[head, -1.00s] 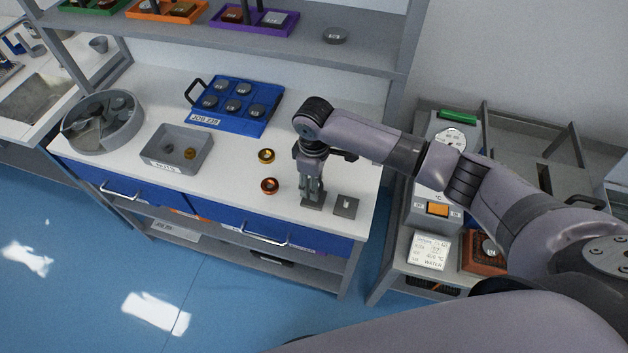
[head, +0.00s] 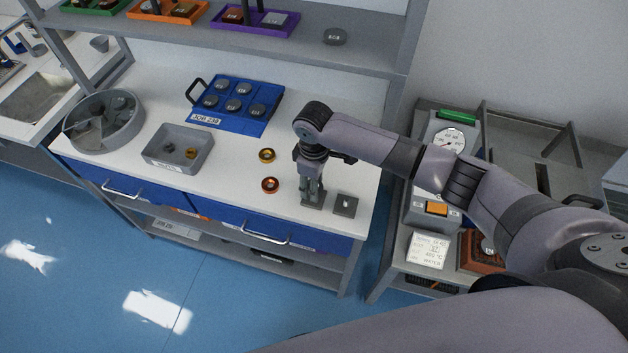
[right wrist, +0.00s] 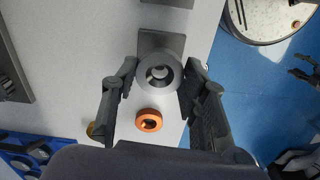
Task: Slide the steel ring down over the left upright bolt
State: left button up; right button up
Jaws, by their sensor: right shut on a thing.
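My right gripper (right wrist: 160,76) is shut on the steel ring (right wrist: 146,81), a thick grey ring held flat between its fingertips. In the head view the right gripper (head: 312,192) points down over the left grey base plate (head: 312,201). In the right wrist view this plate (right wrist: 161,40) lies behind the ring, and the pale top of the left bolt (right wrist: 160,72) shows inside the ring's hole. I cannot tell how far down the bolt the ring is. Dark fingers at the right wrist view's right edge look like my left gripper (right wrist: 304,73); their opening is unclear.
A second plate with a short bolt (head: 346,204) stands just right. An orange ring (head: 270,185) and a brass ring (head: 267,155) lie left of the gripper. A grey bin (head: 178,163) and a blue tray (head: 224,122) stand farther off. The bench front edge is close.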

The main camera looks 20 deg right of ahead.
jog(key=shift+f, duration=0.4)
dwell(0.5)
jog(key=shift+f, duration=1.2)
dwell(0.9)
jog(key=o, duration=1.4)
notch_tip(320, 180, up, 12)
